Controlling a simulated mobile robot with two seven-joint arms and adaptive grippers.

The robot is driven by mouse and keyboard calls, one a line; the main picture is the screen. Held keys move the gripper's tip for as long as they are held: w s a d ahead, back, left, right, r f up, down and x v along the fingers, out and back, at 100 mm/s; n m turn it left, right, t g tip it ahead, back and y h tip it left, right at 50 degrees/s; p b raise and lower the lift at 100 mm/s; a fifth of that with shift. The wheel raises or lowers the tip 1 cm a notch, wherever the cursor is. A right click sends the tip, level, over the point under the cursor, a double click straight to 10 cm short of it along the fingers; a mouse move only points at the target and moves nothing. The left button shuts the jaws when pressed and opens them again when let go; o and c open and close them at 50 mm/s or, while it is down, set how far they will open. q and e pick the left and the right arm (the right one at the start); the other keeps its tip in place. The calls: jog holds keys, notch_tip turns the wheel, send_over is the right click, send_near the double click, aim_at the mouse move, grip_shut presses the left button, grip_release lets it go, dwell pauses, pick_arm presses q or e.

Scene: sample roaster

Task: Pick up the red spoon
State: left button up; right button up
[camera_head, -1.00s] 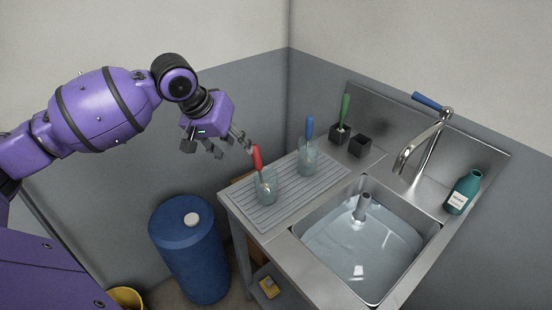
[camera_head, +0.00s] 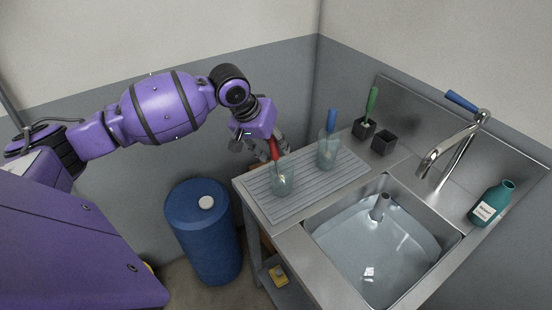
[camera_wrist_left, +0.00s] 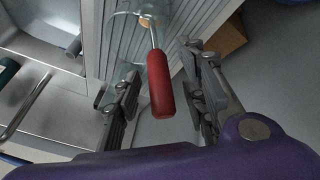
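The red spoon (camera_head: 273,149) stands handle up in a clear glass (camera_head: 282,183) on the ribbed drainboard. In the left wrist view the spoon's red handle (camera_wrist_left: 160,84) points toward my left gripper (camera_wrist_left: 163,95). Its thin metal shaft runs back into the glass (camera_wrist_left: 135,30). My left gripper (camera_head: 262,152) is open, with one finger on each side of the handle and a gap on both sides. The handle does not appear gripped. My right gripper is not in view.
A blue barrel (camera_head: 203,235) stands left of the counter.

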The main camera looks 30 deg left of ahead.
pick_arm(q)
jog(key=shift+r, duration=0.1)
grip_shut()
